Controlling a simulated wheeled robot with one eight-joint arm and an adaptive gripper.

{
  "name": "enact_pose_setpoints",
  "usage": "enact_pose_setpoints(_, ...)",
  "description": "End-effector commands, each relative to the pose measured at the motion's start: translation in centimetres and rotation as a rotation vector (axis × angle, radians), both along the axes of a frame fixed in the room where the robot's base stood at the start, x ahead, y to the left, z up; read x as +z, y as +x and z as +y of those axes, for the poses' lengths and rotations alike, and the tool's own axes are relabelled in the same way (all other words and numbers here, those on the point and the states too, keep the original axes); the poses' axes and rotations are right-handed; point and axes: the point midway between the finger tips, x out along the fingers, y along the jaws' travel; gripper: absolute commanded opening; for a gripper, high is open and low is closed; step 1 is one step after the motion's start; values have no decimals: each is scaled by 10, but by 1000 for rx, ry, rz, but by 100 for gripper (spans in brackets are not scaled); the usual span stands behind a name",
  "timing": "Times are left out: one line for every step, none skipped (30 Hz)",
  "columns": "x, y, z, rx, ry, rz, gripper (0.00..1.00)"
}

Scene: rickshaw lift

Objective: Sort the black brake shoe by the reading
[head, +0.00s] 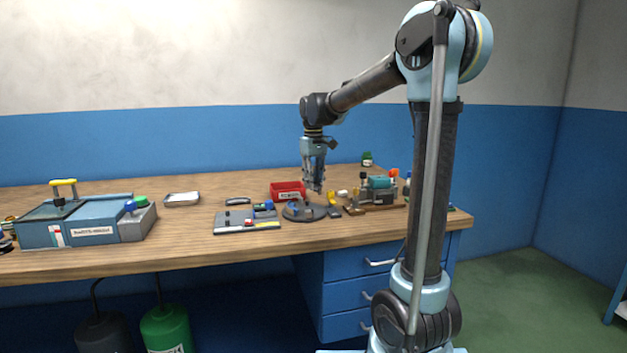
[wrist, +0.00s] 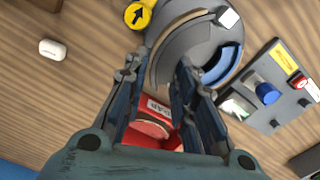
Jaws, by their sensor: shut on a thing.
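My gripper (head: 316,188) points down above the dark round plate (head: 302,214), beside the red bin (head: 288,190). In the wrist view its fingers (wrist: 163,68) are closed on a dark grey curved piece with a tan lining, which looks like the black brake shoe (wrist: 167,50). The shoe overlaps the round plate in that view, so I cannot tell whether it touches it. A blue curved piece (wrist: 226,65) lies on the plate. The red bin (wrist: 160,108), its label partly hidden, shows behind the fingers with a red, tan-edged piece inside.
A grey panel (head: 232,220) with a blue knob lies left of the plate. A dark curved object (head: 238,201) lies behind it. A metal tray (head: 182,199) and a large blue-grey machine (head: 85,225) stand farther left. A teal motor device (head: 377,190) stands right.

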Motion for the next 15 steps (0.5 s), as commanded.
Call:
enact_pose_setpoints(-4, 0, 1, 2, 0, 0, 0)
enact_pose_setpoints(-6, 0, 2, 3, 0, 0, 0)
enact_pose_setpoints(-9, 0, 3, 4, 0, 0, 0)
enact_pose_setpoints(-12, -1, 3, 4, 0, 0, 0)
enact_pose_setpoints(-14, -1, 3, 5, 0, 0, 0)
enact_pose_setpoints(-18, -1, 4, 5, 0, 0, 0)
enact_pose_setpoints(-20, -1, 4, 6, 0, 0, 0)
enact_pose_setpoints(-22, -1, 4, 6, 0, 0, 0)
enact_pose_setpoints(-26, -1, 5, 6, 0, 0, 0)
enact_pose_setpoints(-28, -1, 5, 6, 0, 0, 0)
enact_pose_setpoints(-31, -1, 5, 6, 0, 0, 0)
enact_pose_setpoints(-34, -1, 5, 7, 0, 0, 0)
enact_pose_setpoints(-36, -1, 5, 7, 0, 0, 0)
enact_pose_setpoints(-38, -1, 5, 7, 0, 0, 0)
enact_pose_setpoints(-41, -1, 5, 7, 0, 0, 0)
